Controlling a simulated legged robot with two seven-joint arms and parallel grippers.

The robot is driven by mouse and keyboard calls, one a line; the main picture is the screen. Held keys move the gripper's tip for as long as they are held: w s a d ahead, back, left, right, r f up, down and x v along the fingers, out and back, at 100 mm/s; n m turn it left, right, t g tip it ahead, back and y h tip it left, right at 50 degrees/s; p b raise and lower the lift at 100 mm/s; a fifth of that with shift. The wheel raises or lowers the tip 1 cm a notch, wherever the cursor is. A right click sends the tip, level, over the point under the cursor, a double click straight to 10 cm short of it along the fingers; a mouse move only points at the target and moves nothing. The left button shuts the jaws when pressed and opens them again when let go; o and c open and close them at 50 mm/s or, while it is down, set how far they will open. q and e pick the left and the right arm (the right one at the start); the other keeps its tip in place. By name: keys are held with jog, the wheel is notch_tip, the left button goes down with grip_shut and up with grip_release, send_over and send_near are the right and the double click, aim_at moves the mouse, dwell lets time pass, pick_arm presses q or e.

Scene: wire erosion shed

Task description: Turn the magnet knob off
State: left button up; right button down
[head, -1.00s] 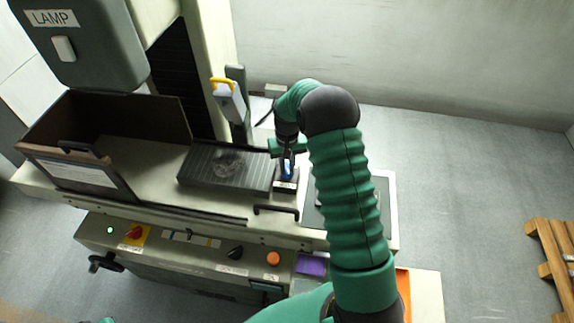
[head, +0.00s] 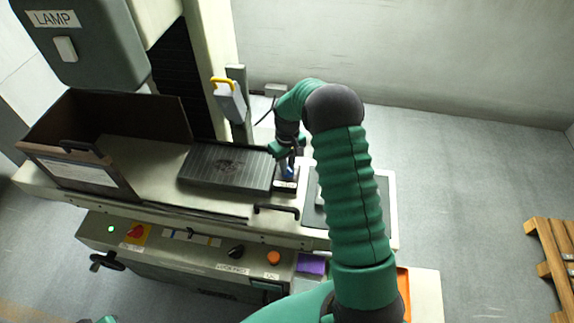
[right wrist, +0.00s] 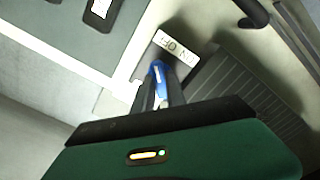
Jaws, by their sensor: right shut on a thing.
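The magnet knob is a blue lever; it shows in the head view (head: 288,171) at the right end of the dark ribbed magnetic chuck (head: 225,168). It also shows in the right wrist view (right wrist: 157,73), beside a white label (right wrist: 175,46) with ON and OFF lettering. My right gripper (head: 287,163) reaches down over the knob. In the right wrist view its dark fingers (right wrist: 160,87) are closed on the blue lever, one on each side. The fingers hide part of the knob. My left gripper is out of view.
A brown open guard (head: 75,170) stands left of the chuck. A black handle (head: 276,209) is on the front edge. The panel below has a red switch (head: 136,231), a black knob (head: 236,251) and an orange button (head: 274,257). A grey-topped tray (head: 312,207) lies at the right.

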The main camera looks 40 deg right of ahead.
jog(key=shift+w+d+r, duration=0.1)
jog(key=shift+w+r, duration=0.1)
jog(key=c, duration=1.6)
grip_release()
jog(key=shift+c, duration=0.2)
jog(key=shift+o, duration=1.4)
jog(key=shift+s+f, duration=0.1)
jog(key=shift+s, duration=0.05)
notch_tip(320, 180, up, 17)
jog(key=b, duration=0.2)
jog(key=shift+f, duration=0.15)
